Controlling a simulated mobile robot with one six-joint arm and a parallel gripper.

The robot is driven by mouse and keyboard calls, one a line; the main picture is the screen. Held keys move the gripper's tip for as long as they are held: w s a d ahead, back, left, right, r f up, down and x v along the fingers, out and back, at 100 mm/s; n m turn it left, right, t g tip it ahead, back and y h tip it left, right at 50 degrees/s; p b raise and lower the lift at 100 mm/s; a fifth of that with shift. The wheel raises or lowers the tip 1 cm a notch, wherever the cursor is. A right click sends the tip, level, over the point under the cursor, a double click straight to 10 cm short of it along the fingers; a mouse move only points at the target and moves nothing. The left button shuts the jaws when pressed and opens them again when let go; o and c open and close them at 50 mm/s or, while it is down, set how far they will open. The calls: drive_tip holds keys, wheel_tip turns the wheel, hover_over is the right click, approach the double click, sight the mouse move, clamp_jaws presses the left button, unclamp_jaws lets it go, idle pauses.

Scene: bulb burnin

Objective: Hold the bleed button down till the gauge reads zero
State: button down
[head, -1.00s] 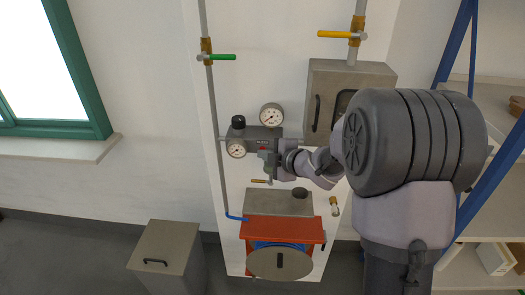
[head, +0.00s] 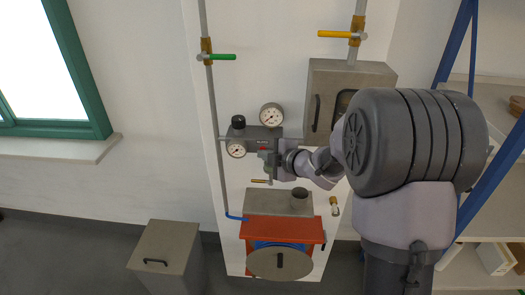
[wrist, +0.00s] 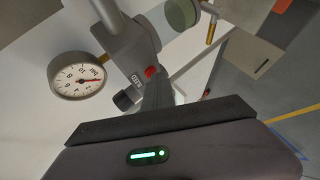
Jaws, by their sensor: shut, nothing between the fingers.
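The bleed button is the small red button (wrist: 150,72) beside a white BLEED label on the grey valve block (head: 262,134). In the wrist view a white dial gauge (wrist: 79,74) has its red needle pointing right; I cannot read the value. The head view shows a larger upper gauge (head: 271,115) and a smaller lower gauge (head: 236,150) on the block, both too small to read. My gripper (wrist: 160,80) is shut and empty, its tips close to the red button. I cannot tell whether they touch it. In the head view my gripper (head: 270,160) is at the block's lower right.
A black knob (head: 238,122) tops the block. A green-handled valve (head: 221,57) and a yellow-handled valve (head: 340,34) sit on pipes above. A grey cabinet (head: 372,75) stands at the right. Below is a red unit (head: 270,228). A grey bin (head: 160,245) stands lower left.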

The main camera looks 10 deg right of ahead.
drive_tip(key=shift+s+a+b, duration=0.25)
drive_tip(key=shift+s+b, duration=0.1)
drive_tip(key=shift+s, duration=0.4)
drive_tip(key=s, duration=0.1)
drive_tip(key=s+a+b, duration=0.1)
drive_tip(key=s, duration=0.1)
drive_tip(key=s+b, duration=0.1)
drive_tip(key=shift+s+a, duration=0.25)
drive_tip(key=shift+s, duration=0.15)
